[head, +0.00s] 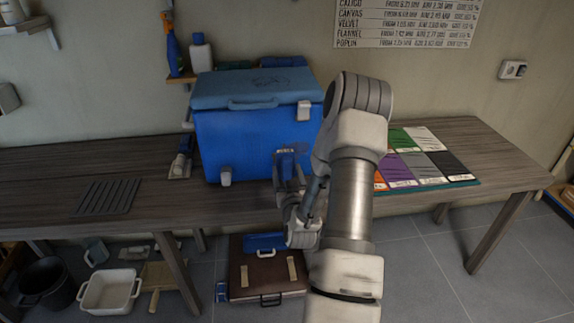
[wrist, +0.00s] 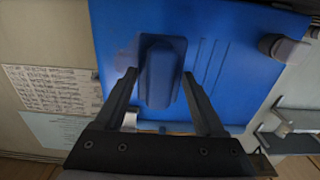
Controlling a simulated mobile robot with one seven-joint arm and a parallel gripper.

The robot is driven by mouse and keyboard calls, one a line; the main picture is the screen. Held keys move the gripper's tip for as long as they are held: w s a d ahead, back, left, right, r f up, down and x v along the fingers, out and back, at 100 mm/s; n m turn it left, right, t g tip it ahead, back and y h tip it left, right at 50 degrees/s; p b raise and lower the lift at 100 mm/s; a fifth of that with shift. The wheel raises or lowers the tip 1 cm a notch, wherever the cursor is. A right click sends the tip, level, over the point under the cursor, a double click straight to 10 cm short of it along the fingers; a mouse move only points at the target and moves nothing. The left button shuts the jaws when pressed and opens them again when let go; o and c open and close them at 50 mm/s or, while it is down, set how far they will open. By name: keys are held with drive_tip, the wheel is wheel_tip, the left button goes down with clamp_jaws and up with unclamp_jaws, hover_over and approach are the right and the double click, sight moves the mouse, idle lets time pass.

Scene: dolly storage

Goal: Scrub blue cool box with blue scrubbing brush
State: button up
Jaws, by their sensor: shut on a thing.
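The blue cool box (head: 250,135) stands on the wooden table against the wall, with a lighter blue lid (head: 225,90) that is shut. A dark mark shows on top of the lid. My gripper (head: 288,172) is in front of the box's front face, towards its right side. It is shut on the blue scrubbing brush (head: 287,153). In the wrist view, the brush (wrist: 160,75) sits between the two fingers, with the blue box face (wrist: 225,40) behind it. The brush looks against or very near that face; its bristles are hidden, so I cannot tell contact.
A small blue and grey item (head: 182,160) lies left of the box. Bottles (head: 200,52) stand on a shelf behind. A slotted dark mat (head: 107,196) is on the left tabletop, and colour swatches (head: 425,165) lie right. A brown case (head: 266,280) and white tub (head: 108,292) are below.

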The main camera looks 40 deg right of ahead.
sight(280, 167)
drive_tip(key=shift+f+b, duration=0.1)
drive_tip(key=shift+b, duration=0.3)
drive_tip(key=shift+w+d, duration=0.1)
drive_tip(key=shift+w, duration=0.1)
drive_tip(key=shift+b+x, duration=0.4)
drive_tip(key=shift+x, duration=0.65)
drive_tip(key=shift+w+a+b, duration=0.55)
drive_tip(key=shift+w+a, duration=0.25)
drive_tip(key=shift+a, duration=0.2)
drive_tip(key=shift+w+a, duration=0.3)
drive_tip(key=shift+a, duration=0.2)
drive_tip(key=shift+s+d, duration=0.1)
drive_tip(key=shift+d, duration=0.05)
drive_tip(key=shift+s+d+b, duration=0.45)
drive_tip(key=shift+d+b, duration=0.1)
drive_tip(key=shift+d, duration=0.15)
drive_tip(key=shift+w+d+b, duration=0.25)
drive_tip(key=shift+w+b, duration=0.2)
drive_tip(key=shift+w, duration=0.1)
